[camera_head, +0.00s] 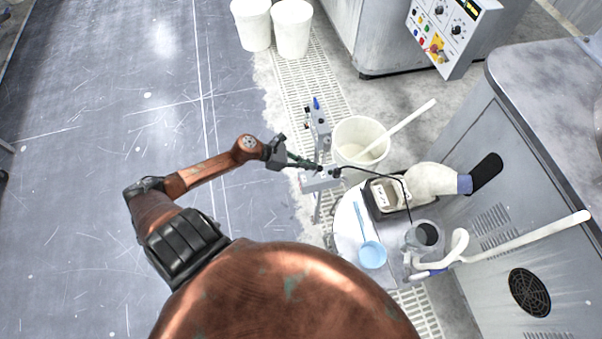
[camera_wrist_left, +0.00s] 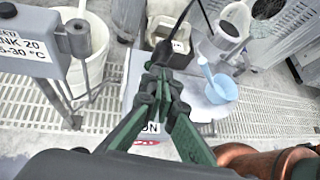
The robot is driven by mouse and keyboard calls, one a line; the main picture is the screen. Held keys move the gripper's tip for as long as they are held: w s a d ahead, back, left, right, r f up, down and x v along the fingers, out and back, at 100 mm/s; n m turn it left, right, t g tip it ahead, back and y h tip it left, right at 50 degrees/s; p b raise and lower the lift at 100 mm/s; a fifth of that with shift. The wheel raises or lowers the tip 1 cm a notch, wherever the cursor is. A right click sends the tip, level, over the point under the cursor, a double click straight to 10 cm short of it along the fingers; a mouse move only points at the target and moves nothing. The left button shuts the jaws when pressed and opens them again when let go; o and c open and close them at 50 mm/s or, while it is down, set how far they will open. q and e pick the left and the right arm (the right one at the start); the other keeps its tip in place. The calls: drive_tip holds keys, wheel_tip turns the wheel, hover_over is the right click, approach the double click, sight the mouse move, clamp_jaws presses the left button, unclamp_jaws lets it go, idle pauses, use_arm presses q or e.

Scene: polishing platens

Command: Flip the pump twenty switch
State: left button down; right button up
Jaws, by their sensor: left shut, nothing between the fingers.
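A light grey switch box (camera_head: 320,181) stands on a post by the white bucket in the head view. In the left wrist view, the pale box face (camera_wrist_left: 136,82) lies under my fingers. Part of a label ending in "ON" and a red mark show below them. The switch lever itself is hidden or too small to make out. My left gripper (camera_head: 316,167) is shut and empty, with its green fingers at the box. It also shows in the left wrist view (camera_wrist_left: 163,70), tips together; I cannot tell whether they touch. My right gripper is in neither view.
A white bucket (camera_head: 345,130) with a paddle is behind the box. A round table (camera_head: 346,222) holds a blue scoop (camera_head: 371,254), beside a dark case (camera_head: 385,195). A cabinet is right; floor left is clear.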

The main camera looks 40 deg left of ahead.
use_arm(q)
drive_tip(key=shift+s+f, duration=0.1)
drive_tip(key=shift+f, duration=0.05)
drive_tip(key=shift+r+p, duration=0.45)
drive_tip(key=shift+r, duration=0.45)
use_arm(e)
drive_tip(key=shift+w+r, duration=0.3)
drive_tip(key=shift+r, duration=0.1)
use_arm(q)
drive_tip(key=w+r+p+v, duration=0.1)
drive_tip(key=r+p+v, duration=0.1)
drive_tip(key=v, duration=1.1)
drive_tip(key=shift+s+r, duration=0.2)
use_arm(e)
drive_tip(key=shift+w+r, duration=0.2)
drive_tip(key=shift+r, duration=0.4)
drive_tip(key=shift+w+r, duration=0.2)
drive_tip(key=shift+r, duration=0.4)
